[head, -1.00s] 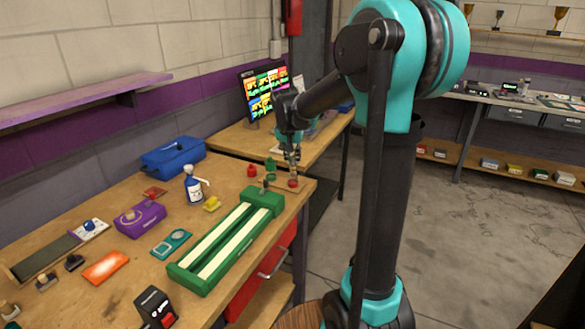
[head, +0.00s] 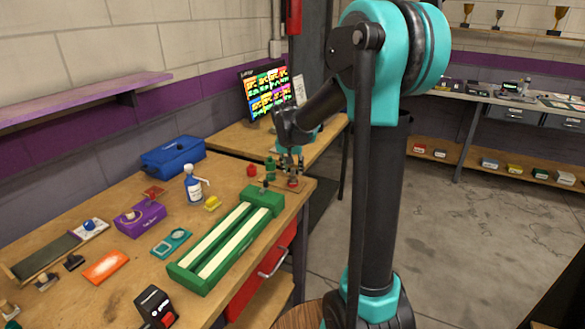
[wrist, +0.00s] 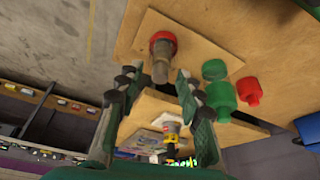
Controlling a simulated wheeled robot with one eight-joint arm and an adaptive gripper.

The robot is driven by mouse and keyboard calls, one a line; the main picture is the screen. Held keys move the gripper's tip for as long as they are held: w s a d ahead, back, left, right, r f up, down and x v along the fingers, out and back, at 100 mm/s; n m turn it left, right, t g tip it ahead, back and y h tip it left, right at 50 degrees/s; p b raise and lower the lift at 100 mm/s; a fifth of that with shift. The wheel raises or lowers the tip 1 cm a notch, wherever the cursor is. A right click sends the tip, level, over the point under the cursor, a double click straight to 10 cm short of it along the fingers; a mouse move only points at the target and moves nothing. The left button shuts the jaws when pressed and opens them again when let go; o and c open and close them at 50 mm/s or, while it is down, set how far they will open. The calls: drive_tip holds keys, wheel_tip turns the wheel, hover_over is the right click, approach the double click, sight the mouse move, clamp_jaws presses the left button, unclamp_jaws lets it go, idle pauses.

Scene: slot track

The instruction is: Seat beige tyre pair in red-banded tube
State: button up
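The red-banded tube (wrist: 162,45) stands on a wooden board, its red ring at the far end and a grey-beige cylindrical part (wrist: 160,71) toward my gripper. In the head view its red band (head: 292,183) shows at the bench's far right corner. My gripper (wrist: 157,80) has its fingers spread on either side, with a visible gap between them; its tips are close to the tube's near end. I cannot tell whether they touch it. In the head view my gripper (head: 290,161) is above the tube. I cannot identify the beige tyre pair with certainty.
A green-banded holder (wrist: 220,95) and a red piece (wrist: 250,90) stand close beside my gripper.

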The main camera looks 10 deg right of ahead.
drive_tip(key=shift+r, duration=0.15)
drive_tip(key=v, duration=1.2)
drive_tip(key=s+d+f+n, duration=0.2)
drive_tip(key=s+d+f, duration=0.1)
drive_tip(key=s+f, duration=0.7)
drive_tip(key=s+d+f+n+y, duration=0.1)
drive_tip(key=s+d+f+n, duration=0.1)
drive_tip(key=s+f, duration=0.9)
drive_tip(key=s, duration=0.4)
drive_tip(key=shift+s+d+y, duration=0.3)
drive_tip(key=shift+d, duration=0.1)
